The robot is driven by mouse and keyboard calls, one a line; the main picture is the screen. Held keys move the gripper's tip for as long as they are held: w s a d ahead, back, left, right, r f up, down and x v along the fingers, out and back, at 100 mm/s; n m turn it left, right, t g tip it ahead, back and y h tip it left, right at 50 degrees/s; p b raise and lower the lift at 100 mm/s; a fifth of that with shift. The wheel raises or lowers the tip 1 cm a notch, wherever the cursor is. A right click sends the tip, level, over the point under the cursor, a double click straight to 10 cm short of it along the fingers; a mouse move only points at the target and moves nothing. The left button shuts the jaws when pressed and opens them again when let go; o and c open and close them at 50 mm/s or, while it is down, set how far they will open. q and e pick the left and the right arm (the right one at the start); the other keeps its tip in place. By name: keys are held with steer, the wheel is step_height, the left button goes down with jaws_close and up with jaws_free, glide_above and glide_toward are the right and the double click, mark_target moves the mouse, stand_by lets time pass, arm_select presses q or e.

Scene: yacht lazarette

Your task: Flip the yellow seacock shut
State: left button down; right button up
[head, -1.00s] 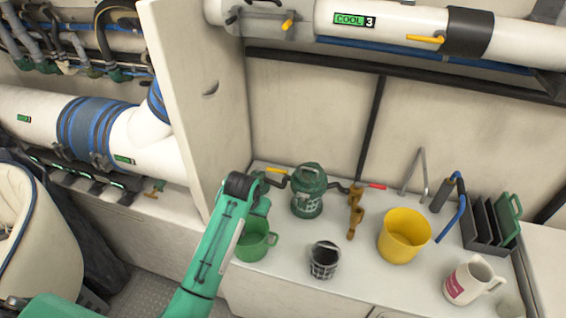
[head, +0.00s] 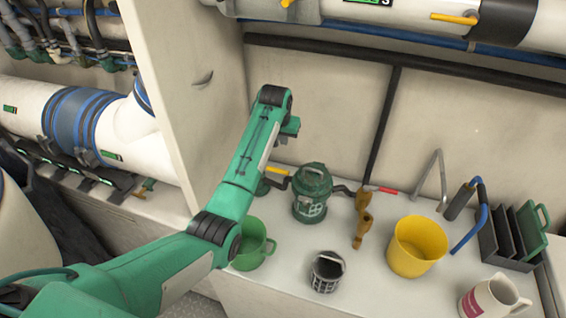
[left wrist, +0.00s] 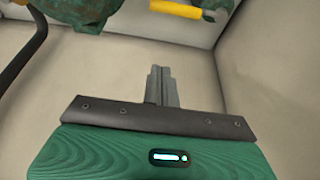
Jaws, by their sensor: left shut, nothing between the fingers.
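The yellow seacock lever (head: 279,170) lies about level on the counter by the wall, just left of the green strainer (head: 312,194). A green valve body (head: 263,186) shows at its left end, partly behind my arm. My left gripper (head: 290,132) is above the lever in the head view, apart from it; its fingertips are hard to make out there. In the left wrist view the shut, empty fingers (left wrist: 162,86) point toward the yellow lever (left wrist: 177,8) at the top edge, with a gap between. My right gripper is out of view.
A red-handled lever (head: 382,190) is right of the strainer. A green mug (head: 252,246), black basket (head: 327,272), yellow bucket (head: 416,247) and brown fitting (head: 362,225) stand on the counter. A white partition (head: 190,90) rises at left.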

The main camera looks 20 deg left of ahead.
arm_select(q)
step_height(320, 180, down, 10)
steer(key=p, duration=0.3)
steer(key=shift+s+f, duration=0.15)
steer(key=shift+s, duration=0.1)
stand_by(0.5)
stand_by(0.3)
